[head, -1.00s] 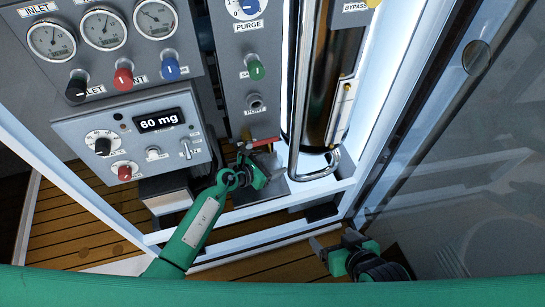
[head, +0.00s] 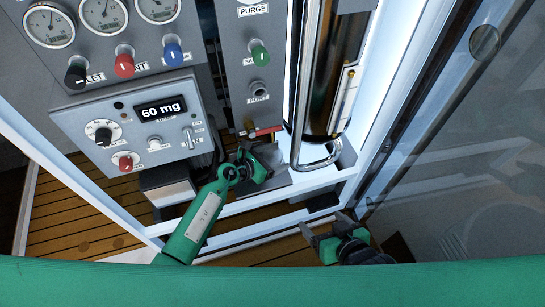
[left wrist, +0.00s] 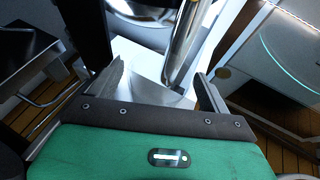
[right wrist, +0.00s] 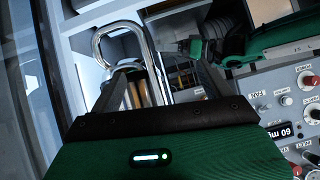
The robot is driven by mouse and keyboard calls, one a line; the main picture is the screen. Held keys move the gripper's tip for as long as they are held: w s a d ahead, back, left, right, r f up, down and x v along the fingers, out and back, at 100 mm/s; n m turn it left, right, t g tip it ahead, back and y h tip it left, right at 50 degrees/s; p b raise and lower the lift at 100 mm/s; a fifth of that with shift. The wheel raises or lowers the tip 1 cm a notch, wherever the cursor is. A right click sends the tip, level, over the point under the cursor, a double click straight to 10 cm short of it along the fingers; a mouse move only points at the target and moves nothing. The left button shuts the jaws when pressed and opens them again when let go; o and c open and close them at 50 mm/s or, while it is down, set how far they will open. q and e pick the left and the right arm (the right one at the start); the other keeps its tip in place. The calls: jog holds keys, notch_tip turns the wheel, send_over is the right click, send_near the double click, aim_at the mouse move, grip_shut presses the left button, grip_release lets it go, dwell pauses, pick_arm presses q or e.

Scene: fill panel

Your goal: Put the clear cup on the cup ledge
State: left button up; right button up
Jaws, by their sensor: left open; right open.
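I cannot tell for sure which surface is the cup ledge; a grey plate (head: 283,182) lies at the foot of the panel, below the chrome loop handle (head: 318,154). My left gripper (head: 262,160) is open beside that plate, under a red lever. My right gripper (head: 326,222) is open and lower right, near the white frame. In the right wrist view its fingers (right wrist: 158,72) are apart before the chrome loop.
A control box (head: 138,128) reading 60 mg stands left of my left gripper. A dark glossy cylinder (head: 330,70) rises above the handle. A white frame (head: 250,207) crosses in front, and a glass door (head: 455,150) stands at right. A red lever (head: 264,131) sticks out above my left gripper.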

pick_arm(q)
jog(key=shift+r, duration=0.25)
jog(key=p+v, duration=0.2)
jog(key=v, duration=1)
jog(key=shift+p, duration=0.3)
pick_arm(e)
jog(key=s+d+g, duration=0.1)
jog(key=s+d+g+h, duration=0.1)
jog(key=d, duration=0.1)
jog(key=d+g+h, duration=0.1)
jog(key=d, duration=0.1)
jog(key=shift+s+d+r, duration=0.1)
jog(key=shift+s+r, duration=0.2)
jog(key=shift+s, duration=0.1)
pick_arm(q)
jog(key=shift+f, duration=0.1)
